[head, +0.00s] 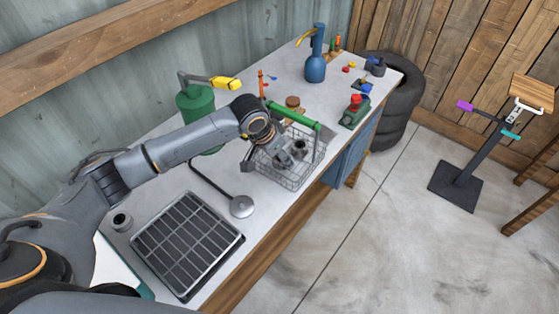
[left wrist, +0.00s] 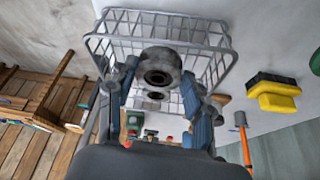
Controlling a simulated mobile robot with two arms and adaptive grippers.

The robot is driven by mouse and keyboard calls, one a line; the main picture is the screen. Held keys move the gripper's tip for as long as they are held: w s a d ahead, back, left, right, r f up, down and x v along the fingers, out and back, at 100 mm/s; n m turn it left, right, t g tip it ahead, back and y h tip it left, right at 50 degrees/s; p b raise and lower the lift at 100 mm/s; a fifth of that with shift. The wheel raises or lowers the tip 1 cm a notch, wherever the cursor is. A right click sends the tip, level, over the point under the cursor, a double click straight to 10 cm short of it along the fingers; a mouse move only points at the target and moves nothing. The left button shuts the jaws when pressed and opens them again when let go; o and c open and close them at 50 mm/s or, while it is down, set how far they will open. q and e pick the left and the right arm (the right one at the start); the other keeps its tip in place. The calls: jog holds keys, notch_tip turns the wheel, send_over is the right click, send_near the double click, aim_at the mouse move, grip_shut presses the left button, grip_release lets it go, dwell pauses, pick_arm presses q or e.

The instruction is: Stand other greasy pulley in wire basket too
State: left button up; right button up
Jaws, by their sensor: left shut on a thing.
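The wire basket (head: 292,181) stands on the workbench near its front edge, and its mesh also fills the upper part of the left wrist view (left wrist: 205,38). My left gripper (head: 272,156) reaches down at the basket's left side. In the left wrist view its fingers (left wrist: 158,92) are shut on a dark grey greasy pulley (left wrist: 158,66) with a round bore. A second grey pulley (head: 300,148) is in the basket, close beside the held one; its ring also shows in the left wrist view (left wrist: 155,96). I cannot tell whether the held pulley touches the basket floor. My right gripper is not in view.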

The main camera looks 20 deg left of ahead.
pick_arm(q)
jog(key=shift+s+f, duration=0.1)
jog(key=shift+f, duration=1.15)
jog(key=shift+f, duration=0.1)
jog(key=o, duration=1.2)
jog(key=v, duration=1.2)
